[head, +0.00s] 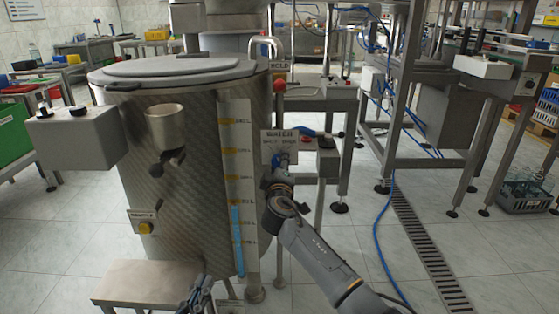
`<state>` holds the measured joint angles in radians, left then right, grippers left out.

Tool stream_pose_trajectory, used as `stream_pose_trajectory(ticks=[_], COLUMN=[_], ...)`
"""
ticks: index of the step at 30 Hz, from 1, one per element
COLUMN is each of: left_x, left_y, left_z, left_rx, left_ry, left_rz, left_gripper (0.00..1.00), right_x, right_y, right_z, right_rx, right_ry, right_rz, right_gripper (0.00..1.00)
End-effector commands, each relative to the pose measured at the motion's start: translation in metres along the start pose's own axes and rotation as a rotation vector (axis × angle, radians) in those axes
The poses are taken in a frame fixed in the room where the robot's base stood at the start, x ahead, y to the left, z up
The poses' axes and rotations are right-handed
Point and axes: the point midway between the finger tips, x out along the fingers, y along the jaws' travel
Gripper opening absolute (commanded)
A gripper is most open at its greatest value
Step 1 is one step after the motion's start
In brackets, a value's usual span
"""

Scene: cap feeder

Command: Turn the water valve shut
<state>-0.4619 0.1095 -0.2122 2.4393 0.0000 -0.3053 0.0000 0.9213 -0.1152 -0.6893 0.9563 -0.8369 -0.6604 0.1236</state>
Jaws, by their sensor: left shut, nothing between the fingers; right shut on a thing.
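The water valve shows a blue handle (277,159) just below a white sign (281,139) lettered WATER, with smaller wording under it. The sign and valve stand beside the right side of a large steel tank (180,190). My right gripper (278,170) reaches up from the lower right and is shut on the blue handle; its fingers and wrist hide much of the valve, so the handle's angle is hard to tell. My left gripper (199,290) is low at the bottom edge, shut and empty, in front of the tank and away from the valve.
A level gauge (237,180) on the tank shows blue up to about its lower marks. A steel step (148,283) stands at the tank's foot. A grey box (72,138) juts out at left. A blue hose (378,235) and floor drain (428,250) lie right; floor there is open.

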Motion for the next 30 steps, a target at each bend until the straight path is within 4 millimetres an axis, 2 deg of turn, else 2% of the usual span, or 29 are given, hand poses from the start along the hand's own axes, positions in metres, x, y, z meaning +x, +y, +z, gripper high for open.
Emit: stream_pose_trajectory(ticks=[9,15,21,30], left_x=[-0.021,-0.038,-0.050,-0.055], left_y=[-0.010,-0.013,-0.015,-0.016], left_z=[0.061,0.087,0.100,0.106], left_rx=[0.006,0.005,0.005,0.005], left_ry=[-0.367,-0.523,-0.610,-0.646], left_rz=[-0.022,-0.031,-0.036,-0.039], left_gripper=[0.00,0.00,0.00,0.00], right_x=[0.000,0.000,0.000,0.000], right_y=[0.001,-0.001,-0.001,-0.002], right_z=[-0.001,0.000,0.000,0.000], right_rx=[-0.260,-0.371,-0.434,-0.460], right_ry=[0.001,0.001,0.001,0.001], right_rz=[-0.002,-0.002,-0.001,-0.002], right_gripper=[0.13,0.13,0.13,0.13])
